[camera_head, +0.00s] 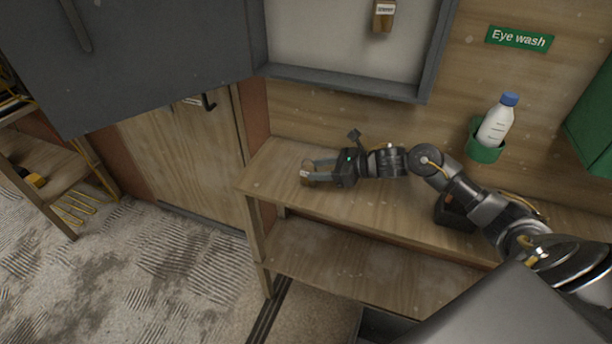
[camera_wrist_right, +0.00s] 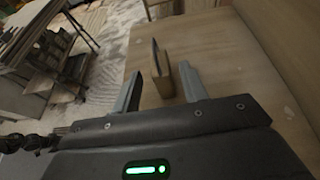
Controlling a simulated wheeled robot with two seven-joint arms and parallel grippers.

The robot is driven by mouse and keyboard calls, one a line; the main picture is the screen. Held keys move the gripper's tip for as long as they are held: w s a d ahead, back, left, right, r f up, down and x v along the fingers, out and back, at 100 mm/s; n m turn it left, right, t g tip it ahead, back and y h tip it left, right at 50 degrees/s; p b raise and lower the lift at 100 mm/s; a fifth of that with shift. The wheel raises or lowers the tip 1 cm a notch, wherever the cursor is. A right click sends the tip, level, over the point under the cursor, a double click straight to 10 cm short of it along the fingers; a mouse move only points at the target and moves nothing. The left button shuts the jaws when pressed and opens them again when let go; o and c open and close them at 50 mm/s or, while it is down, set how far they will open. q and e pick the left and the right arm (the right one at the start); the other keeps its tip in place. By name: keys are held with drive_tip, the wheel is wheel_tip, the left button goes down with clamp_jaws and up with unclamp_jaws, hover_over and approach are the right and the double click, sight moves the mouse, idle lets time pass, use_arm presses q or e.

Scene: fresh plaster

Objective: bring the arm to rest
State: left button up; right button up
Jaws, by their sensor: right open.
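My right gripper (camera_head: 307,172) is open above the left end of the wooden shelf top (camera_head: 275,160). Its arm comes in from the right and reaches left along the shelf. A small wooden block (camera_head: 304,175) with a pale label stands on the shelf at the fingertips. In the right wrist view the block (camera_wrist_right: 161,75) stands upright between the two spread fingers, with a gap visible on each side. My left gripper is in neither view.
An open wall cabinet with a grey door (camera_head: 150,55) hangs above; another labelled block (camera_head: 384,16) is inside it. A white bottle with a blue cap (camera_head: 496,122) sits in a green holder (camera_head: 484,150) on the wall. A dark object (camera_head: 453,213) lies beneath my arm. The lower shelf (camera_head: 350,270) looks clear.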

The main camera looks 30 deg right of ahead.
drive_tip(key=v, duration=0.4)
drive_tip(key=shift+f+b, duration=0.1)
drive_tip(key=shift+b, duration=0.3)
drive_tip(key=shift+s+d+r, duration=0.3)
